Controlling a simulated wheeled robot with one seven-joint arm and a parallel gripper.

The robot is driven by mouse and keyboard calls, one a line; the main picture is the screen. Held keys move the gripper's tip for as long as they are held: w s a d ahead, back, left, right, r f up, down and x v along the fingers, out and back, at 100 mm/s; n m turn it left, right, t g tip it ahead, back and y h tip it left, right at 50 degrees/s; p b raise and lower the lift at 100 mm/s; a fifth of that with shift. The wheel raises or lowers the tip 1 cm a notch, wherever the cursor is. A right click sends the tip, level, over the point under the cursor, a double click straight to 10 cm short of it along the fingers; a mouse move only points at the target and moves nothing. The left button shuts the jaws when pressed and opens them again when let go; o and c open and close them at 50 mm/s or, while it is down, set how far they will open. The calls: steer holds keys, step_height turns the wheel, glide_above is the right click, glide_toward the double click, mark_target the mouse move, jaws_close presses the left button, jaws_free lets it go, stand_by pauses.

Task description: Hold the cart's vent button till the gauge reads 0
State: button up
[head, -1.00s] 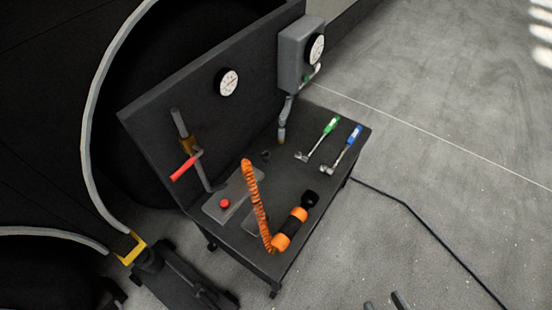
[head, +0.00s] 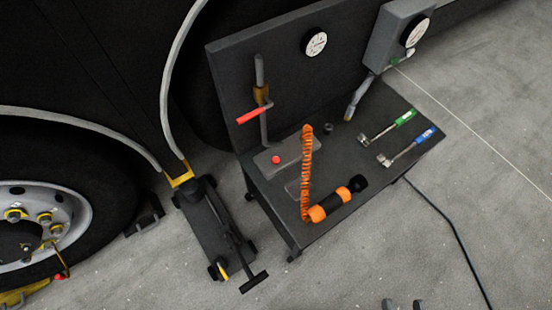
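The dark cart (head: 395,203) stands beside the vehicle with an upright back panel. A red button (head: 276,160) sits on a grey block on the cart's top; no label is readable. A round white gauge (head: 315,43) is on the back panel, and a second gauge (head: 416,32) is on the grey box at the panel's right end. Both readings are too small to tell. My gripper (head: 403,304) shows only as two grey fingertips at the bottom edge. They are apart with nothing between them, in front of the cart and well away from the button.
A red-handled lever (head: 251,115) stands behind the button. A floor jack (head: 213,230) stands left. A cable crosses the right floor, otherwise clear.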

jaws_close()
stand_by(1.8)
